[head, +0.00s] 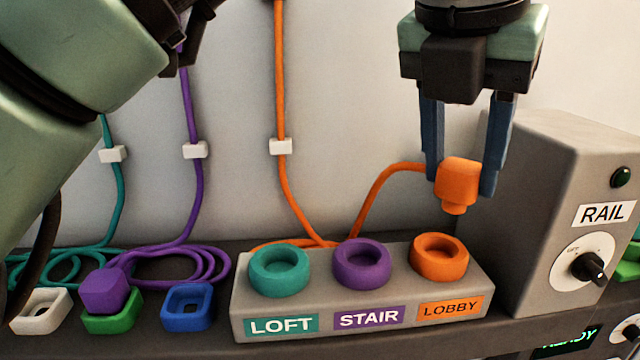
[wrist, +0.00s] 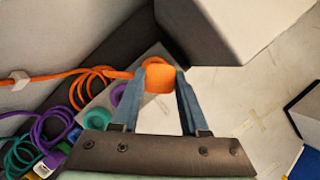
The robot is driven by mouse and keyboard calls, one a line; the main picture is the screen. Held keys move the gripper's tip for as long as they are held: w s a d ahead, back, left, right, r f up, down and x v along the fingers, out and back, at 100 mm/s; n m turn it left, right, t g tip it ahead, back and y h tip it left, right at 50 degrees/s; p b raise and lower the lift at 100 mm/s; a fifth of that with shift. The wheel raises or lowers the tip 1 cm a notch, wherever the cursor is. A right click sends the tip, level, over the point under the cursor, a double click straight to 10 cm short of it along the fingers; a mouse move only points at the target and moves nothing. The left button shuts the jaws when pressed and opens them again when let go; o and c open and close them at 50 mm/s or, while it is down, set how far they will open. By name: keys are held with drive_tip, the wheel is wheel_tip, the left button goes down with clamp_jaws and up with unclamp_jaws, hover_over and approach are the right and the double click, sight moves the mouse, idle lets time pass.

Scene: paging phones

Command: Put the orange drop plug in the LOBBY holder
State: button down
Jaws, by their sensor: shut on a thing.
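My gripper (head: 462,165) is shut on the orange drop plug (head: 458,178) and holds it in the air, its narrow end pointing down. In the head view the plug is above and slightly right of the orange LOBBY holder (head: 439,258), with a gap between them. The LOBBY holder is a round ring at the right end of the grey block (head: 378,322) and looks empty. The orange cord (head: 385,185) runs from the plug's left side down behind the block.
The teal LOFT holder (head: 280,270) and purple STAIR holder (head: 362,263) look empty. The grey RAIL box (head: 555,190) with a knob stands close right of the plug. A purple plug (head: 103,290) sits on the green square socket at left, near coiled teal and purple cords.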

sight(448, 198)
drive_tip(key=f, duration=0.2)
drive_tip(key=w+f, duration=0.1)
drive_tip(key=f, duration=0.1)
drive_tip(key=shift+a+f, duration=0.1)
drive_tip(key=shift+f, duration=0.2)
drive_tip(key=shift+s+f, duration=0.25)
drive_tip(key=shift+f, duration=0.2)
drive_tip(key=shift+w+f, duration=0.2)
drive_tip(key=shift+f, duration=0.1)
drive_tip(key=shift+c, duration=2.1)
unclamp_jaws()
drive_tip(key=shift+s, duration=0.1)
drive_tip(key=shift+r, duration=0.2)
drive_tip(key=b+v, duration=0.3)
drive_tip(key=v, duration=0.4)
drive_tip(key=shift+r, duration=0.3)
